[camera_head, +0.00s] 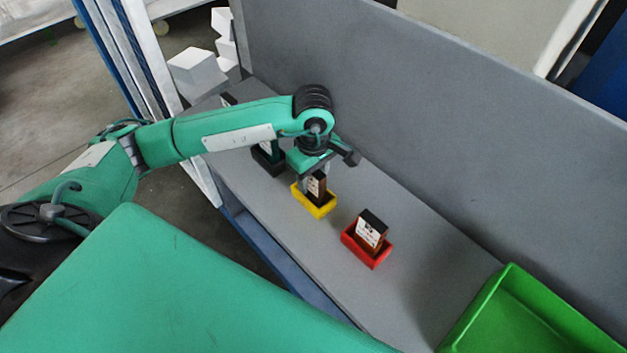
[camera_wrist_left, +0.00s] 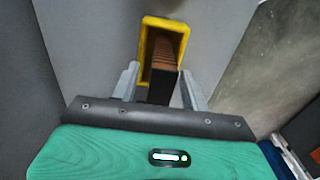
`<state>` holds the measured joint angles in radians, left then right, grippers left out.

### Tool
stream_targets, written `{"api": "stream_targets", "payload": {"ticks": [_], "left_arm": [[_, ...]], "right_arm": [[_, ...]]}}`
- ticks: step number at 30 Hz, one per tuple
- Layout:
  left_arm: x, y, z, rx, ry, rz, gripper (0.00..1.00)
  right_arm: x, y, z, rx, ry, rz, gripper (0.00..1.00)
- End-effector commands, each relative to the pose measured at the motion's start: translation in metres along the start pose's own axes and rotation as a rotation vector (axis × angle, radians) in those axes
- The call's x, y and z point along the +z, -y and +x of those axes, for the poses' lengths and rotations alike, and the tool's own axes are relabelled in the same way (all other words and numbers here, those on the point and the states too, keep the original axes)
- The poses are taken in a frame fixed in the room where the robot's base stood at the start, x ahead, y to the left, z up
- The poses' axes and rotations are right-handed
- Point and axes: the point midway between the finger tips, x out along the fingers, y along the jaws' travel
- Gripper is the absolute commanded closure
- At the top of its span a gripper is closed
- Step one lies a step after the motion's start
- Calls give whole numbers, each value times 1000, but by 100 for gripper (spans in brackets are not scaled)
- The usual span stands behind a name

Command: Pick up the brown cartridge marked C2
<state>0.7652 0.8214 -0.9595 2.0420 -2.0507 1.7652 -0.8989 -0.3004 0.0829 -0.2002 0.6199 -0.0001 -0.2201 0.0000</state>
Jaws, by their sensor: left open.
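A brown cartridge (camera_head: 317,188) with a dark top and a white label stands in a yellow holder (camera_head: 322,211) on the grey surface. The marking on its label is too small to read. My left gripper (camera_head: 315,179) is over it, pointing down. In the left wrist view, the gripper (camera_wrist_left: 158,82) is open, with one finger on each side of the cartridge (camera_wrist_left: 165,55). Contact cannot be told. The yellow holder (camera_wrist_left: 144,48) shows around the cartridge. My right gripper is not in view.
A black holder (camera_head: 266,163) is to the left, partly behind my arm. A green bin (camera_head: 500,289) is at lower right. A grey wall (camera_head: 430,110) rises behind the surface.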

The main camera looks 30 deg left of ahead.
Motion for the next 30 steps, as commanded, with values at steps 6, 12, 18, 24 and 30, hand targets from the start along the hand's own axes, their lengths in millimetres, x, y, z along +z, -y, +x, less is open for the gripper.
{"api": "stream_targets", "payload": {"ticks": [6,12,18,24,30], "left_arm": [[0,0,3,2,0,1,55],[0,0,3,2,0,1,84],[0,0,2,2,0,1,100],[0,-1,1,2,0,1,100],[0,-1,-11,5,0,1,100]], "right_arm": [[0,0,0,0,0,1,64],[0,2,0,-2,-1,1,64],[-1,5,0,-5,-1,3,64],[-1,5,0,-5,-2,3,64],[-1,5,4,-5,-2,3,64]]}}
